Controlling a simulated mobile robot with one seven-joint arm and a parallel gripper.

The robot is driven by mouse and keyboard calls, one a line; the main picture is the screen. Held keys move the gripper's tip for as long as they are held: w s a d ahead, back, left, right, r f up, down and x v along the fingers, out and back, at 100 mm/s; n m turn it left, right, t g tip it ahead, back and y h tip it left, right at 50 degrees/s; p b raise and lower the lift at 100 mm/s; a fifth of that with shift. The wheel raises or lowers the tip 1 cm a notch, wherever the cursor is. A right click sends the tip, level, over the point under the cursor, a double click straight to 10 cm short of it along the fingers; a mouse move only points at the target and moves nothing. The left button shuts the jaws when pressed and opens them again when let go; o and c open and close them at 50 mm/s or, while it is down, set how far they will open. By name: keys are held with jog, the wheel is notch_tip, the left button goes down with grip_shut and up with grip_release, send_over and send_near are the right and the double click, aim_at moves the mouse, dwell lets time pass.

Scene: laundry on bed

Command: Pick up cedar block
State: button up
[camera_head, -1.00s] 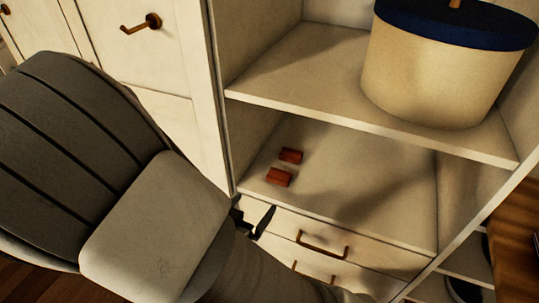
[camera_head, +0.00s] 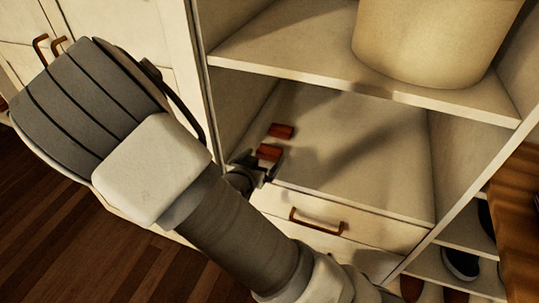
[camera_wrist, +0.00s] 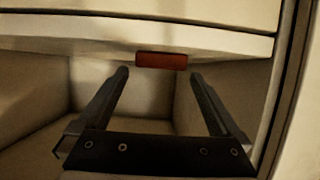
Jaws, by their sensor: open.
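Two small red-brown cedar blocks lie on the lower open shelf in the head view: a far block (camera_head: 282,131) and a near block (camera_head: 269,152). My gripper (camera_head: 266,168) is at the shelf's front edge, close to the near block and partly overlapping it in the picture. In the wrist view, my gripper (camera_wrist: 159,74) is open, with nothing between its fingers. One red-brown block (camera_wrist: 162,61) shows just beyond the fingertips, roughly centred between them. The other block cannot be made out in the wrist view.
The lower shelf (camera_head: 370,160) is bare to the right of the blocks. An upper shelf (camera_head: 300,65) above carries a large cream basket (camera_head: 430,40). A cabinet side panel stands close on the left. A drawer with a bronze handle (camera_head: 318,222) is below; shoes (camera_head: 460,260) sit lower right.

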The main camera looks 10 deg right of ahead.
aim_at(268, 153)
jog(key=x, duration=0.3)
jog(key=shift+w+d+f+b, duration=0.15)
jog(key=shift+w+b, duration=0.15)
jog(key=shift+b, duration=0.1)
jog(key=c, duration=1.1)
jog(key=shift+o, duration=0.2)
